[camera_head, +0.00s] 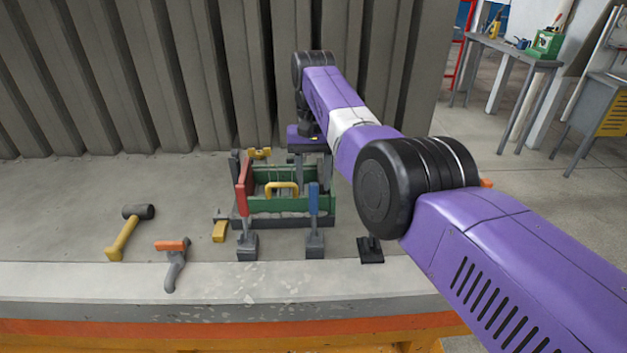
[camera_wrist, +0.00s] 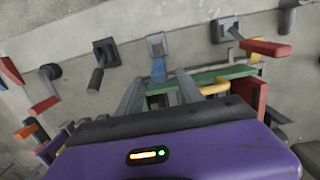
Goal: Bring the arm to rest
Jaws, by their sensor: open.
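My arm (camera_head: 480,235), purple and black, reaches from the lower right over the concrete bed, with its end pointing down. My gripper (camera_head: 312,172) is at the back right of a green-walled mould (camera_head: 320,205). In the wrist view, the two grey fingers of my gripper (camera_wrist: 158,80) stand apart with nothing seen held between them. A green wall of the mould (camera_wrist: 210,76) shows behind them. I cannot tell how high the fingertips are above the mould. My wrist housing hides part of the mould in the wrist view.
Clamps with a red handle (camera_head: 244,180) and a blue handle (camera_head: 313,198) stand around the mould. A yellow handle (camera_head: 282,187) sits within it. A mallet (camera_head: 124,235) and an orange-handled tool (camera_head: 174,262) lie to the left. Ribbed grey panels (camera_head: 200,70) rise close behind.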

